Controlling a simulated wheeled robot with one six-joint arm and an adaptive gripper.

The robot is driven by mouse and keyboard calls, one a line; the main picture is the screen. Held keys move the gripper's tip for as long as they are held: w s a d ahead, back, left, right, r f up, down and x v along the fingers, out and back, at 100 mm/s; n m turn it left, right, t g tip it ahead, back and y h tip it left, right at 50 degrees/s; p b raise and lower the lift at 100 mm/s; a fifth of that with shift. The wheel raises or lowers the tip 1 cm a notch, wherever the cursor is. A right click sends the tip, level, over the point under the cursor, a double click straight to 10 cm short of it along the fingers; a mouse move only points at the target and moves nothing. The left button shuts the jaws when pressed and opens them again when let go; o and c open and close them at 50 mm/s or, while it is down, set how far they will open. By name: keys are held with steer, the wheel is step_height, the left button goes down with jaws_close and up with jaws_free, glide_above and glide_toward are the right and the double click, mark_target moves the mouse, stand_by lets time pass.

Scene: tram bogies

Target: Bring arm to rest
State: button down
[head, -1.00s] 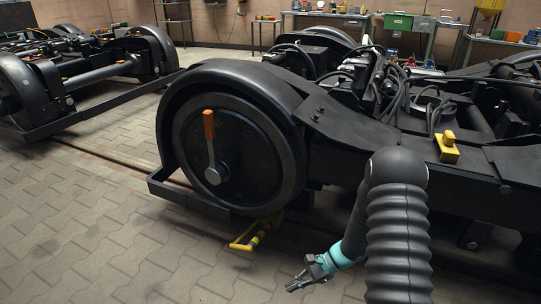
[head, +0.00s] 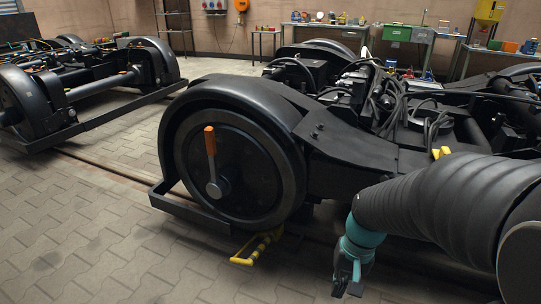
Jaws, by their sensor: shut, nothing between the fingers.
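My arm, in a dark ribbed sleeve, reaches in from the right edge in the head view and bends down at a teal wrist. My gripper (head: 348,285) hangs at its end, pointing down, shut and empty. It is low in the picture, in front of the near bogie (head: 350,150) and right of its wheel (head: 240,165). It appears clear of the bogie. The exact gap to the floor cannot be told.
An orange-handled lever (head: 211,145) is on the wheel hub. A yellow tool (head: 257,247) sits below the wheel. A yellow block (head: 441,152) on the bogie is partly hidden by my arm. Another bogie (head: 90,80) stands left; the paved floor (head: 110,240) is open. Workbenches (head: 370,32) line the back.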

steer(key=s+r+n+t+h+p, duration=0.1)
steer(key=s+r+t, duration=0.2)
steer(key=r, duration=0.6)
steer(key=s+r+n+t+p, duration=0.1)
steer(key=s+r+t+p, duration=0.1)
steer(key=r, duration=0.6)
steer(key=s+t, duration=0.1)
steer(key=s, duration=0.1)
steer(key=shift+s+d+r+n+h, duration=0.25)
steer(key=shift+s+r+n+h, duration=0.05)
steer(key=shift+s+r+h, duration=0.1)
